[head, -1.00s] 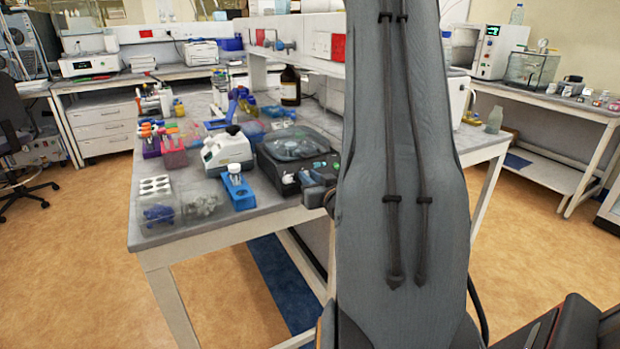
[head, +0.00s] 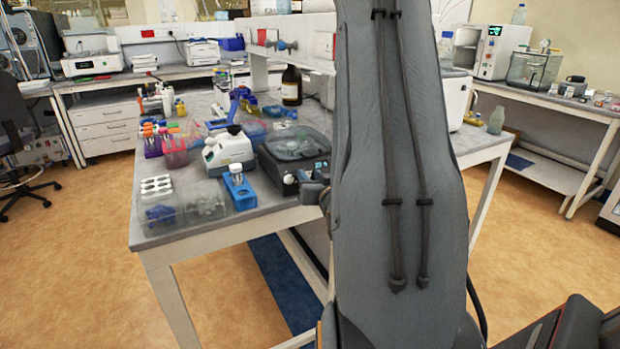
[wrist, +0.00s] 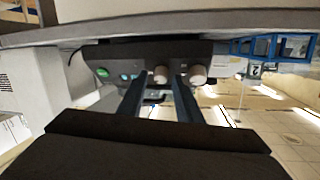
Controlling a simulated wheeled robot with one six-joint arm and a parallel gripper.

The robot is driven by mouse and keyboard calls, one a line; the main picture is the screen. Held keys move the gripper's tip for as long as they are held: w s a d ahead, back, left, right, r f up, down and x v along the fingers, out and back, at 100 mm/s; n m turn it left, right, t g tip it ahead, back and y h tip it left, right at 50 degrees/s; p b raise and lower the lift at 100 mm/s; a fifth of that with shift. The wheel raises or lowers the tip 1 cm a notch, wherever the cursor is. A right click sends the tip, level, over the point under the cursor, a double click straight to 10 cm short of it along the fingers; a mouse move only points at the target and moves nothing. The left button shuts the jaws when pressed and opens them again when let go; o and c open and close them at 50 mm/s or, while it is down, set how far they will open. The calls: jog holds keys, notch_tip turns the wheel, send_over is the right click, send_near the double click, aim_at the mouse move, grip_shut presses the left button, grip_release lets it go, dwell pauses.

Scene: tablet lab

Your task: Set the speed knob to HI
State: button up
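The dark shaker with a clear lid (head: 292,146) stands on the bench, its front panel facing me. In the wrist view, which looks upside down, its panel (wrist: 115,58) carries a green button (wrist: 102,72), small teal displays (wrist: 128,77) and two pale round knobs. One knob (wrist: 160,75) lies in the gap between my fingertips; the other knob (wrist: 197,74) is just right of the right finger. My gripper (wrist: 159,80) is open, with its fingers pointing at the panel. I cannot tell whether a finger touches a knob. Knob labels and settings are unreadable. My gripper (head: 314,186) partly covers the panel in the head view.
A blue tube rack (head: 239,190) and a white instrument (head: 228,150) stand left of the shaker. Clear boxes (head: 205,200) sit at the bench's front left corner. A brown bottle (head: 291,85) stands behind.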

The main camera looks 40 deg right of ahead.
jog(key=shift+s+a, duration=0.1)
jog(key=v, duration=0.2)
jog(key=shift+s+a, duration=0.1)
jog(key=shift+s, duration=0.25)
jog(key=p+v, duration=0.5)
jog(key=p, duration=0.2)
jog(key=shift+w, duration=0.1)
dwell(0.6)
